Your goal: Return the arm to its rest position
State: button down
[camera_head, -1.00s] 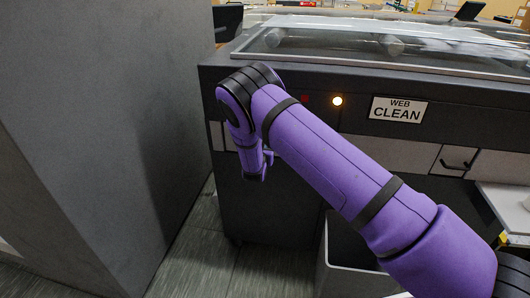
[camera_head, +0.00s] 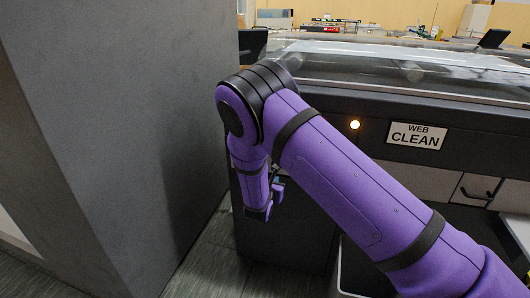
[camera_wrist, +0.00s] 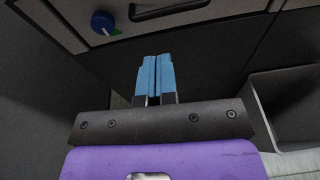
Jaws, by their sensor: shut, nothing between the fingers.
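My purple arm reaches from the lower right of the head view and bends down at a black joint. My gripper (camera_wrist: 156,75) shows in the wrist view with its two blue fingers together and nothing between them. In the head view the gripper (camera_head: 279,188) is partly hidden behind my forearm, hanging low in front of the dark machine (camera_head: 285,235). The fingers look apart from the machine's front.
The machine bears a "WEB CLEAN" label (camera_head: 416,136) and a lit lamp (camera_head: 355,125). A grey block (camera_head: 110,130) stands close on the left. A blue knob (camera_wrist: 103,22) and a dark handle (camera_wrist: 168,9) are ahead of the fingers. An open bin (camera_wrist: 285,95) is at right.

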jog(key=s+d+r+m+g+h, duration=0.35)
jog(key=d+r+m, duration=0.4)
jog(key=r, duration=0.35)
jog(key=s+d+r+m+g+h, duration=0.2)
jog(key=s+d+r+m+g, duration=0.3)
jog(key=d+r, duration=0.5)
jog(key=s+d+r+m+g+y, duration=0.3)
jog(key=s+d+r+m, duration=0.4)
jog(key=s+r+m, duration=0.35)
jog(key=s+a+r+m+t+y, duration=0.1)
jog(key=s+r+m+y, duration=0.2)
jog(key=s, duration=0.9)
jog(key=s+a+r+m+t+y, duration=0.1)
jog(key=s+r+m+y, duration=0.3)
jog(key=s, duration=0.9)
jog(key=shift+a+r+m+y, duration=0.3)
jog(key=shift+a+m+y, duration=0.25)
jog(key=shift+m+y, duration=0.1)
jog(key=shift+s, duration=0.1)
